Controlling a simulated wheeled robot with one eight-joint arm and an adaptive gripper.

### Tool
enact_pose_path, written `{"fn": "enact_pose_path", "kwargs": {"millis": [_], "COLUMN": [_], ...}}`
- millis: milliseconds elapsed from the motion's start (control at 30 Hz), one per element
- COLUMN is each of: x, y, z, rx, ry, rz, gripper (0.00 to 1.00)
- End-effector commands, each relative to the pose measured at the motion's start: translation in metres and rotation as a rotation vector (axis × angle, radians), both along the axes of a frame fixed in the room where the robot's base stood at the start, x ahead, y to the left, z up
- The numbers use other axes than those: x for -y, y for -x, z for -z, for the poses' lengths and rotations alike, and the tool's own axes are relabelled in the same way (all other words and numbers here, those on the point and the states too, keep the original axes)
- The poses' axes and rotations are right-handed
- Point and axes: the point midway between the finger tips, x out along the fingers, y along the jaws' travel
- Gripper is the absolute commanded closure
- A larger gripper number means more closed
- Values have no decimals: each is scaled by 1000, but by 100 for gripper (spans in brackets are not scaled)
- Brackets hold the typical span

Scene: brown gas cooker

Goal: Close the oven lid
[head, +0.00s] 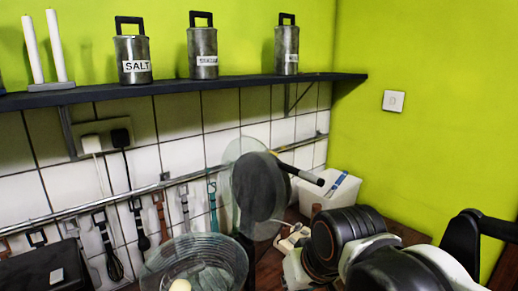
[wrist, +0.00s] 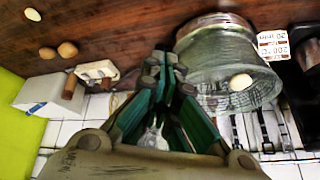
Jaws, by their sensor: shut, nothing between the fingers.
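I cannot make out an oven lid or the brown cooker for certain in either view. My gripper (wrist: 165,62) shows in the wrist view with its green-sided fingers drawn together at the tips, and nothing is seen between them. It is over the brown wooden worktop (wrist: 120,30), beside a large glass bowl (wrist: 215,55). In the head view my dark and white arm fills the lower right, and the fingertips cannot be made out there.
The glass bowl (head: 195,262) holds a pale egg-like thing. A round clear disc with a dark pan (head: 258,187) stands by the tiled wall. A white box (head: 330,187) sits in the corner. A dark shelf (head: 200,87) carries canisters. Utensils hang from a rail below.

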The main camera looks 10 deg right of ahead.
Motion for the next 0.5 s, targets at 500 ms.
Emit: {"fn": "enact_pose_path", "kwargs": {"millis": [500], "x": [26], "y": [30], "z": [16], "rx": [122], "ry": [81], "rz": [-1], "gripper": [100]}}
